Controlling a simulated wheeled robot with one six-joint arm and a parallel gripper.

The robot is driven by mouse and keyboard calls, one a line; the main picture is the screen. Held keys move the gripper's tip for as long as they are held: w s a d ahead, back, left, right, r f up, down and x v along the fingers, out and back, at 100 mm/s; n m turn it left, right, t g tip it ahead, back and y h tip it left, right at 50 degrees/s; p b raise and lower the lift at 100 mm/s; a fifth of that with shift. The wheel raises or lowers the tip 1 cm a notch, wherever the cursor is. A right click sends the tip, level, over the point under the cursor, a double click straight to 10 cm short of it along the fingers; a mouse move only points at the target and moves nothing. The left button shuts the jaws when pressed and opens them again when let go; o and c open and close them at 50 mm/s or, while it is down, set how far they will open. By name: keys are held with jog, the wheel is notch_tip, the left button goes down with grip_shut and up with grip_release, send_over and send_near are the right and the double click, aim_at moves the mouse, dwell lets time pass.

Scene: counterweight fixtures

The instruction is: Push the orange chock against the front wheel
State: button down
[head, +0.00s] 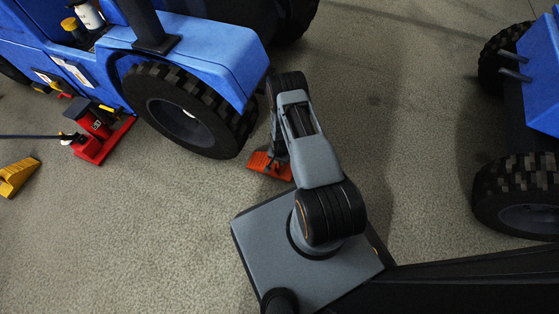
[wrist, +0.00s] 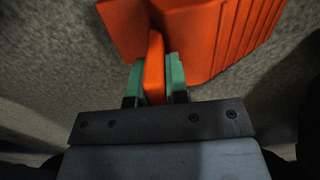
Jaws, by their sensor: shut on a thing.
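The orange chock (head: 268,166) sits on the floor just right of the blue vehicle's front wheel (head: 184,112), near the bottom of its tyre. In the head view only a small gap, if any, shows between them; I cannot tell whether they touch. In the wrist view the chock (wrist: 205,35) fills the upper middle, with its ridged face to the right. My gripper (wrist: 155,75) is shut on the chock's upright orange tab, with a green finger pad on each side. In the head view my arm hides most of the gripper.
A yellow chock (head: 17,176) lies at the far left. A second blue machine (head: 540,75) with black tyres stands at the right.

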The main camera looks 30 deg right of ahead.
jog(key=shift+f+b, duration=0.4)
jog(key=shift+b, duration=0.05)
dwell(0.3)
jog(key=c, duration=1)
grip_release()
jog(key=shift+c, duration=0.2)
jog(key=shift+r, duration=0.1)
